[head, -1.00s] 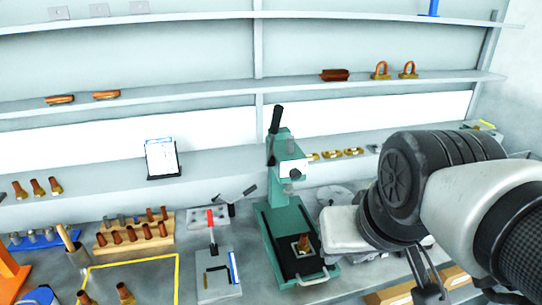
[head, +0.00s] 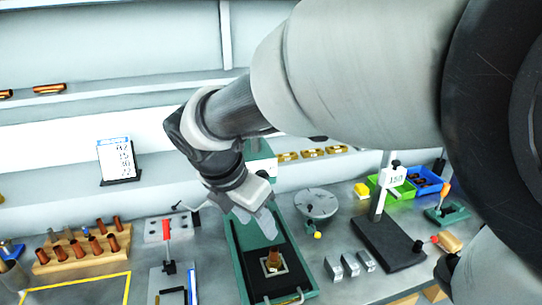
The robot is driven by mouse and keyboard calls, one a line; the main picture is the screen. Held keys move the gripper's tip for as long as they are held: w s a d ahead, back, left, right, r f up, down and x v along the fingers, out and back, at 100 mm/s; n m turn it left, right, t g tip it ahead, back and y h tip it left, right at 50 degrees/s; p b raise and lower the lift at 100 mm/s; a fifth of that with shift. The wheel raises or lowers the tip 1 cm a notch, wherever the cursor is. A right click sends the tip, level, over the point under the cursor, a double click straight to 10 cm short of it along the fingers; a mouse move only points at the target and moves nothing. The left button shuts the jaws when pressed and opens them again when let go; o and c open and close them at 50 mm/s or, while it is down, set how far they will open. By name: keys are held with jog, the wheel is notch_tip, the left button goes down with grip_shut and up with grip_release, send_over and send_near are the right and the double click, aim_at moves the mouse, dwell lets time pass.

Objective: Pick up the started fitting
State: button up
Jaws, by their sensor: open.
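A copper-coloured fitting (head: 272,258) stands on a small pale square plate inside the black tray of the green press (head: 241,262). I take it to be the started fitting. My gripper (head: 256,217) is open and hangs in front of the press column, just above and behind the fitting in the picture. It is apart from the fitting, and nothing shows between its fingers. My arm and gripper hide most of the press's upper part.
A wooden rack (head: 83,250) of copper fittings and a red-handled clamp (head: 167,240) lie left of the press. A round grey plate (head: 316,203), metal blocks (head: 350,265) and a black-based stand (head: 388,243) are to the right. A small sign (head: 118,160) stands behind.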

jog(key=b, duration=0.1)
send_over(273, 250)
jog(key=s+a, duration=0.2)
jog(key=f, duration=0.8)
jog(key=shift+w+d+f, duration=0.1)
jog(key=shift+w+d, duration=0.1)
jog(key=shift+b+x, duration=0.5)
jog(key=shift+x, duration=2.65)
jog(key=shift+d, duration=0.15)
grip_shut()
